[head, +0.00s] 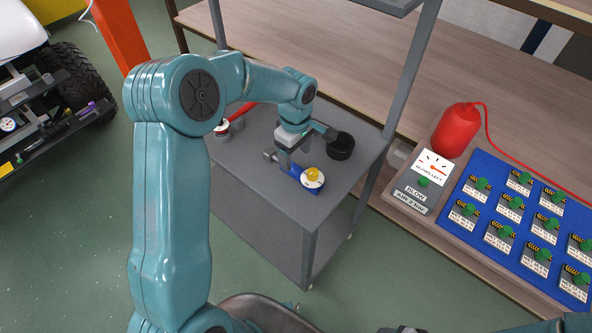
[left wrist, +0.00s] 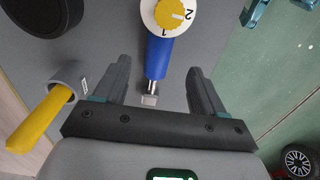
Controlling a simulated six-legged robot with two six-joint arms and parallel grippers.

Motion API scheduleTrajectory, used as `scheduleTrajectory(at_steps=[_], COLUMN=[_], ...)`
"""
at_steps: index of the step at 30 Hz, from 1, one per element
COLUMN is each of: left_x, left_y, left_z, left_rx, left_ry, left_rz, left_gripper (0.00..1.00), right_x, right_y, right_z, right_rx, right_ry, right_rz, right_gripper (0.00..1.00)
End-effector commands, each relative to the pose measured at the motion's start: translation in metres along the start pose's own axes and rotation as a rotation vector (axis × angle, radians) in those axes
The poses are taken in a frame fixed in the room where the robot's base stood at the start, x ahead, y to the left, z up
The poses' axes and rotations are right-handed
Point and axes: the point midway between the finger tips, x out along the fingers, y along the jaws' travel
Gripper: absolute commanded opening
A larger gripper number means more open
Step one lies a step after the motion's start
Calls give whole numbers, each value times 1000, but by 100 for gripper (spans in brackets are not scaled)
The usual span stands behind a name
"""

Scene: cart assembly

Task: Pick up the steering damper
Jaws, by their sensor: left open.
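The steering damper (head: 312,181) lies on the grey cart top, with a blue body, a white dial and a yellow knob. In the left wrist view its blue body (left wrist: 160,54) points toward the palm, ending in a silver rod and a small end piece. My left gripper (head: 284,164) is open above the cart at the damper. In the left wrist view its two fingers (left wrist: 158,78) stand apart on either side of the rod, with gaps on both sides. Only a dark edge, likely of my right gripper, shows at the bottom of the head view.
A black cylinder (head: 341,147) stands close by on the cart (head: 290,211). A red-handled part (head: 238,112) lies behind my left arm. A yellow handle in a grey ring (left wrist: 40,120) is close to the left finger in the wrist view. Cart posts rise at the corners.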

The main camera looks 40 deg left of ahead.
Motion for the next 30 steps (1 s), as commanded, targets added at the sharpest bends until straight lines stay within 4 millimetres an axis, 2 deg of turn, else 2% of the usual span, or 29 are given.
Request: scheduleTrajectory(at_steps=[4,12,20,23,24,27,30], left_x=[12,52,55,55,55,55,54], left_y=[0,0,1,1,1,1,1], left_z=[1,4,4,4,4,4,4], left_rx=[-1,-1,-1,-1,-1,-1,-1], left_ry=[-1,-1,0,0,0,0,0], left_rz=[-3,-1,1,1,1,1,2], left_gripper=[70,70,70,41,28,0,0], right_x=[-2,-5,-5,-5,-5,-5,-5], right_y=[-1,-2,-2,-2,-2,-2,-2], right_z=[0,0,0,0,0,0,0], right_rx=[0,0,0,0,0,0,0], right_ry=[1,0,1,1,1,1,1], right_rz=[0,0,0,0,0,0,0], right_gripper=[61,61,61,61,61,61,61])
